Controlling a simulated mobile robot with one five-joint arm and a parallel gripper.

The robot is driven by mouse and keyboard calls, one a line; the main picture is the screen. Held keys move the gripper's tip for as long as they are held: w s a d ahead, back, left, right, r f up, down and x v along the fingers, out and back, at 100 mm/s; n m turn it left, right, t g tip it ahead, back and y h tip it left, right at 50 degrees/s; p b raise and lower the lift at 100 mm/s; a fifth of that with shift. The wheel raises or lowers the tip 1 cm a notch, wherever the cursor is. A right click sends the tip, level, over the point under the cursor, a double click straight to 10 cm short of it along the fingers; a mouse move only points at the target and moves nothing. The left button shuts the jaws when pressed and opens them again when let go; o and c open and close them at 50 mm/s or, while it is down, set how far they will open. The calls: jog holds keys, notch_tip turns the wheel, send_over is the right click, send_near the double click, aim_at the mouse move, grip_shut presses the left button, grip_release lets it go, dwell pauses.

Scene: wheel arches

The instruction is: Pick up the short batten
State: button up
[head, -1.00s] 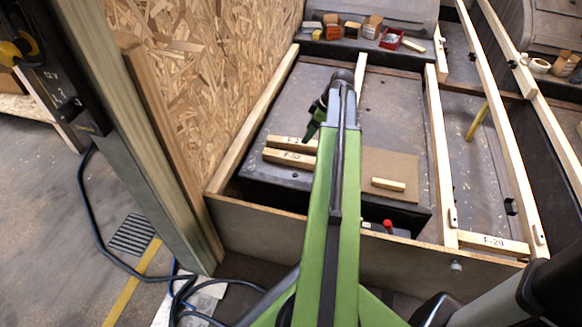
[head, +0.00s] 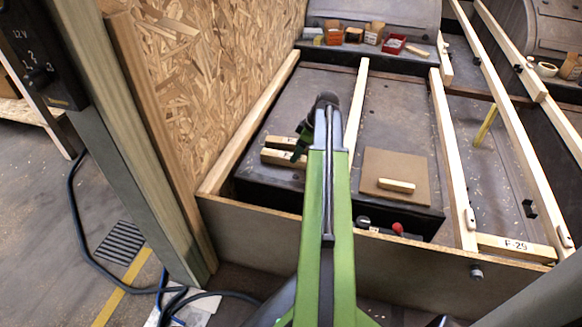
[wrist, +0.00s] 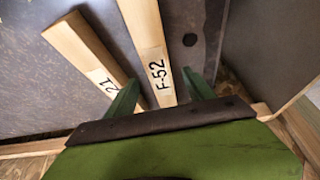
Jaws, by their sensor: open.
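Two pale labelled battens lie side by side on the dark panel left of centre. The lower one in the head view (head: 278,157) seems to be the batten marked F-52 (wrist: 144,28). The upper one (head: 278,141) seems to be the batten whose label ends in 21 (wrist: 80,42). My gripper (head: 300,151) is at their right ends and partly hides them. In the wrist view my gripper (wrist: 161,78) is open, with the F-52 batten between its green fingers. The left finger overlaps the other batten's lower part. I cannot tell whether the fingers touch wood.
A small unlabelled batten (head: 396,186) lies on a brown board (head: 415,165). Batten F-29 (head: 517,247) lies at lower right. Long rails (head: 452,150) flank the panel. An OSB wall (head: 190,80) stands left. Small boxes (head: 352,34) line the back shelf. Cables lie on the floor.

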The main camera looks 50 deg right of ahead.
jog(key=b+x, duration=0.3)
jog(key=x, duration=0.1)
jog(key=shift+f, duration=0.35)
jog(key=shift+w+a+r, duration=0.1)
jog(key=shift+r, duration=0.1)
jog(key=shift+c, duration=0.4)
grip_shut()
